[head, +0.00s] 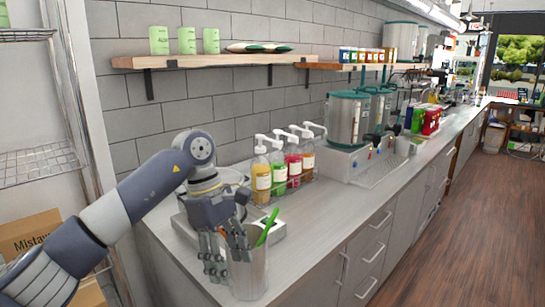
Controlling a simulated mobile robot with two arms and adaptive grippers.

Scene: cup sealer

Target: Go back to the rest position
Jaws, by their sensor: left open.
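My left arm reaches in from the left, and my left gripper (222,250) points down at the near end of the counter. Its fingers are open. They overlap the left side of a grey container (252,277) that holds utensils, among them a green one (267,227). I cannot tell whether the fingers touch the container. The gripper hides part of the container and part of a pale appliance (272,233) behind it. My right gripper is not in view.
Several pump bottles (262,177) stand on the counter (316,217) behind the gripper. Large dispensers (348,117) stand farther along. A wooden shelf (215,61) hangs on the wall. A wire rack (38,166) and a cardboard box (30,235) are at left. The floor (470,220) at right is clear.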

